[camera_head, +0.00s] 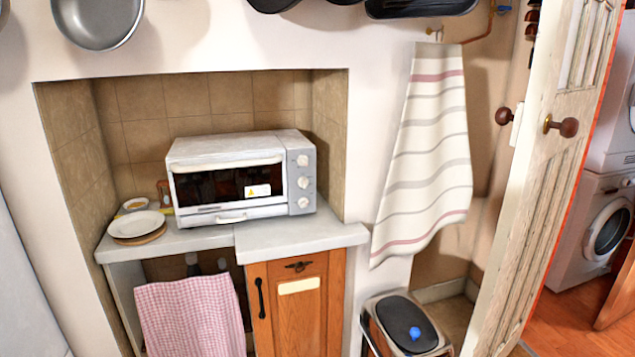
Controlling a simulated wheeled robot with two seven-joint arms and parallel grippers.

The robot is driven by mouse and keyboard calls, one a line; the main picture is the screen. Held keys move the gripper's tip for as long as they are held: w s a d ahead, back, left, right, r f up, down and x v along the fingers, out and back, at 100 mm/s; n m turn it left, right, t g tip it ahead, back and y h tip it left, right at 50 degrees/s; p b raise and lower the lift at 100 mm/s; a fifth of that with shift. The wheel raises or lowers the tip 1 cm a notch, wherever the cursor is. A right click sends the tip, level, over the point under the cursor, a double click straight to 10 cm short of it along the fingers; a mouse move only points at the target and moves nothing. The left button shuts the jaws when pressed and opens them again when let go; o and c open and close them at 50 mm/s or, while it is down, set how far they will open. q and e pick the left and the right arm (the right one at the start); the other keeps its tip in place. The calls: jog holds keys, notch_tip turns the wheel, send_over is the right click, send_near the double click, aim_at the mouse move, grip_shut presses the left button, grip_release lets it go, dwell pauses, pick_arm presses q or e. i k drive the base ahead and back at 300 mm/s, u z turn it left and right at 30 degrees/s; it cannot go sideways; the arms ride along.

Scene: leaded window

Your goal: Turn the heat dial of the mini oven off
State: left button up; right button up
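The mini oven (228,178) stands on the counter inside a tiled alcove, left of the middle of the head view. Its glass door looks shut. A grey panel on its right side carries three pale dials in a column: an upper dial (302,160), a middle dial (303,182) and a lower dial (303,202). I cannot tell which one is the heat dial, and their markings are too small to read. Neither of my grippers shows in this view.
The grey counter (300,236) has a little free room in front of the oven. A white plate (136,224) lies left of it. A striped towel (428,150) hangs to the right. A bin (405,325) and an open door (545,170) stand farther right.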

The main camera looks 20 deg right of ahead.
aim_at(303, 160)
jog(key=z, duration=1.1)
jog(key=k, duration=0.15)
jog(key=u, duration=2.15)
jog(key=i, duration=0.8)
jog(key=z, duration=0.15)
